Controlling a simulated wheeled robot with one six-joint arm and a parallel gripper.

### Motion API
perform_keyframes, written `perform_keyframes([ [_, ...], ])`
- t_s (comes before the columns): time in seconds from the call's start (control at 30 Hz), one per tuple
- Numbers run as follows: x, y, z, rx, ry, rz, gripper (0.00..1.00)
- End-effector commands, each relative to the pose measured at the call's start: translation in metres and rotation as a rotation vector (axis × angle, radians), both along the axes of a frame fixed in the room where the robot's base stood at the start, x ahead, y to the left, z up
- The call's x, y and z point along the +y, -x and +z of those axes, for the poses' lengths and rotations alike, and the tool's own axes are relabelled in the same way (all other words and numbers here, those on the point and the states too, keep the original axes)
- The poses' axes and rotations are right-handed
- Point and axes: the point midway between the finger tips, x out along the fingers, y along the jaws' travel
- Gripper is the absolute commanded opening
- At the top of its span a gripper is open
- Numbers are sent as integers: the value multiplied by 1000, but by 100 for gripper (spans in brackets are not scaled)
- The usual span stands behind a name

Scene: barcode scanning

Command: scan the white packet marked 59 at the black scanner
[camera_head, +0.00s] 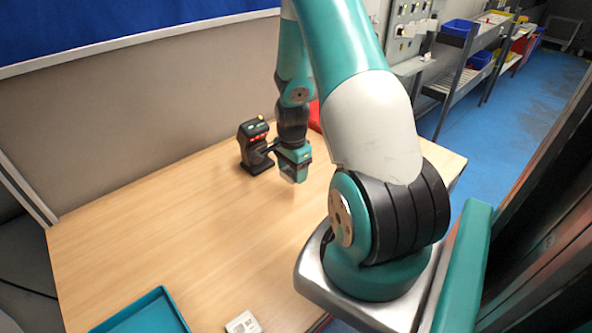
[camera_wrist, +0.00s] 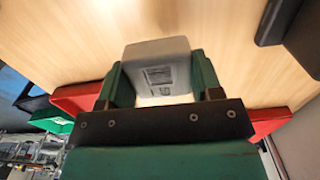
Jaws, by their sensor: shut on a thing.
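My gripper (camera_head: 294,172) is in front of and to the right of the black scanner (camera_head: 257,147), above the table. In the wrist view my gripper (camera_wrist: 160,85) is shut on a white packet (camera_wrist: 160,55), with a green finger on each side. The packet's face carries a printed code and a small dark mark too small to read surely. In the head view the packet is mostly hidden by the gripper. The scanner stands upright with red lights on its head; a dark part of it (camera_wrist: 300,35) shows at the upper right of the wrist view.
A second white packet (camera_head: 243,322) lies at the table's front edge beside a teal tray (camera_head: 150,312). A red tray (camera_head: 314,113) is behind my arm. The wooden table (camera_head: 170,225) is clear at the middle left. A grey wall panel (camera_head: 130,115) stands behind.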

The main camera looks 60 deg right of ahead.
Motion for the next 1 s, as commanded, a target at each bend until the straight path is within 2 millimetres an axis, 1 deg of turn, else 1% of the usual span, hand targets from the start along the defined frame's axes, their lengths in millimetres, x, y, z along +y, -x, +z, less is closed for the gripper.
perform_keyframes([
  [0.03, -1, -5, -9, 0, 0, 2, 31],
  [0.1, -2, -11, -15, -1, 1, 2, 31],
  [0.33, -6, -26, -29, -1, 0, 3, 31],
  [0.53, -7, -30, -31, 0, 0, 3, 31],
  [1.0, -7, -30, -31, 0, 0, 3, 31],
])
